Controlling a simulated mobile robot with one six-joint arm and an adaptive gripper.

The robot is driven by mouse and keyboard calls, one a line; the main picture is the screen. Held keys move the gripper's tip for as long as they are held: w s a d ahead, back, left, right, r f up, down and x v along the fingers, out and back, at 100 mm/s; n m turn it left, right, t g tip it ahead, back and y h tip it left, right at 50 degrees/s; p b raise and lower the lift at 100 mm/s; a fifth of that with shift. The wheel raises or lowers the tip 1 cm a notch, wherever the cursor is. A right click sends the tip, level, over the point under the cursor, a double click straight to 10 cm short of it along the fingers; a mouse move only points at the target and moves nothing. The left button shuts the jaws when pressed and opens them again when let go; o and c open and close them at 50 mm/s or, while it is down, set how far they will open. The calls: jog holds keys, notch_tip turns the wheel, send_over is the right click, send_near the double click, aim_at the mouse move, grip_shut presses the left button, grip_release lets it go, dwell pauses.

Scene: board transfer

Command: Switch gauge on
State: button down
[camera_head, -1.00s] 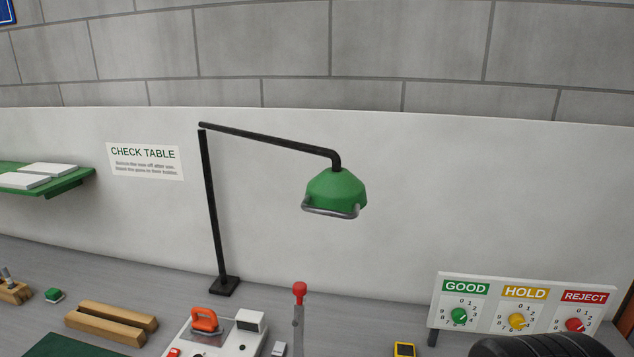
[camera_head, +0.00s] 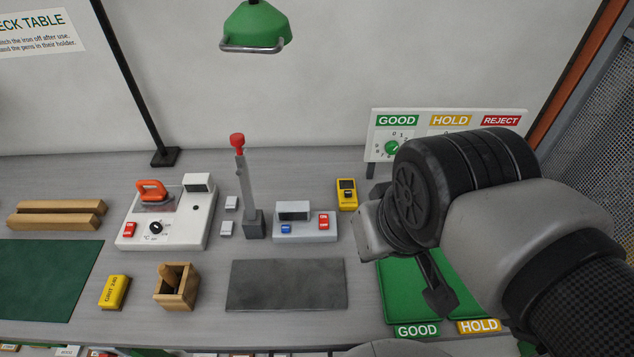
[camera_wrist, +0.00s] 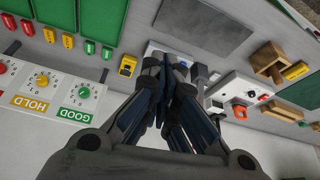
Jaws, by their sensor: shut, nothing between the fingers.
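The likely gauge is a pale grey box (camera_head: 305,234) with a dark display, a blue button (camera_head: 286,229) and a red switch (camera_head: 323,221). Its on/off state is too small to read. A grey post with a red knob (camera_head: 237,142) stands at its left. In the wrist view, my gripper (camera_wrist: 170,75) is shut and empty, its fingers covering most of the box. In the head view, my gripper is to the right of the box, apart from it, and its fingertips are partly hidden by my arm.
A yellow handheld device (camera_head: 347,194) stands right of the box. A dark grey mat (camera_head: 286,285) lies in front. An iron station (camera_head: 186,235) is left. Green trays (camera_head: 402,290) lie under my arm. A dial board (camera_head: 378,152) and hanging green lamp (camera_head: 257,25) are behind.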

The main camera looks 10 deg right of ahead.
jog(key=w+f+m+g+b, duration=0.1)
jog(key=w+f, duration=0.1)
jog(key=w, duration=1.1)
jog(key=m+g+b, duration=0.1)
jog(key=g, duration=0.1)
send_over(324, 214)
jog(key=s, duration=0.2)
notch_tip(324, 214, down, 9)
jog(key=shift+a+r, duration=0.15)
jog(key=shift+a, duration=0.1)
jog(key=shift+s, duration=0.1)
jog(key=f+b, duration=0.1)
jog(key=f, duration=0.3)
jog(key=w+f+b, duration=0.1)
jog(key=f+b, duration=0.1)
jog(key=f, duration=0.3)
jog(key=w+f+b, duration=0.1)
jog(key=f+b, duration=0.1)
jog(key=f, duration=0.2)
jog(key=shift+d+f, duration=0.25)
jog(key=shift+f, duration=0.15)
jog(key=shift+w+p, duration=0.15)
jog(key=shift+p, duration=0.45)
